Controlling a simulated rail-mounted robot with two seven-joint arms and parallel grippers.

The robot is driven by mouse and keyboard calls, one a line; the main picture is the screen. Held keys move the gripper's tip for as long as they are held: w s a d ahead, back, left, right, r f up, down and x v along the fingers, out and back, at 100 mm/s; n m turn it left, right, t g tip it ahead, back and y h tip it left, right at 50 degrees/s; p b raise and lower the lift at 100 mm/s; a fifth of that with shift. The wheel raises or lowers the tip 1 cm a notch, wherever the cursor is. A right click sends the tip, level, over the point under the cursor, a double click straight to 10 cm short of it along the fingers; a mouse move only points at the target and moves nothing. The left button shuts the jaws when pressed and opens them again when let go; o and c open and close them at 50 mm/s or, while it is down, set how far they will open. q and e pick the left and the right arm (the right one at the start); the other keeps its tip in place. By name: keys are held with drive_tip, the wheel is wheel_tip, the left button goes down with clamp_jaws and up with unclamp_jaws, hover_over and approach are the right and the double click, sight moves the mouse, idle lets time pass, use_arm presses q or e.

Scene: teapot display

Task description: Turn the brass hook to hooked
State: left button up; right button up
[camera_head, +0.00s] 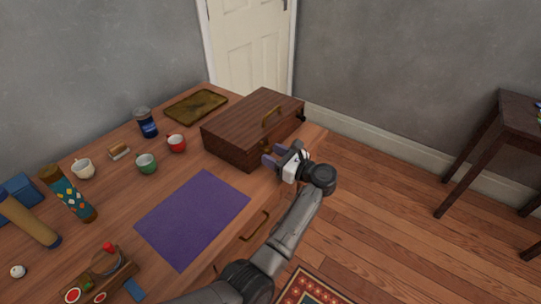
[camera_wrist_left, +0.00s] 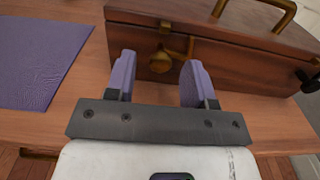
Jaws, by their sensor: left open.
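A closed dark wooden box (camera_head: 235,137) stands at the table's far right, with a brass handle (camera_head: 271,115) on its lid. In the left wrist view, the brass hook (camera_wrist_left: 160,63) shows as a rounded brass piece on the box's front face, just below the lid seam. My left gripper (camera_head: 270,160) is open in front of the box. Its two purple fingers (camera_wrist_left: 155,82) are spread with the hook seen between them; contact cannot be told. My right gripper is not in view.
A purple mat (camera_head: 193,217) lies left of the gripper. A red cup (camera_head: 177,143), a green cup (camera_head: 147,163), a blue jar (camera_head: 147,122) and a brass-coloured tray (camera_head: 196,106) stand beyond. A drawer handle (camera_head: 255,226) projects from the table's front.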

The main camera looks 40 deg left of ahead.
use_arm(q)
drive_tip(key=shift+a, duration=0.65)
drive_tip(key=shift+c, duration=0.5)
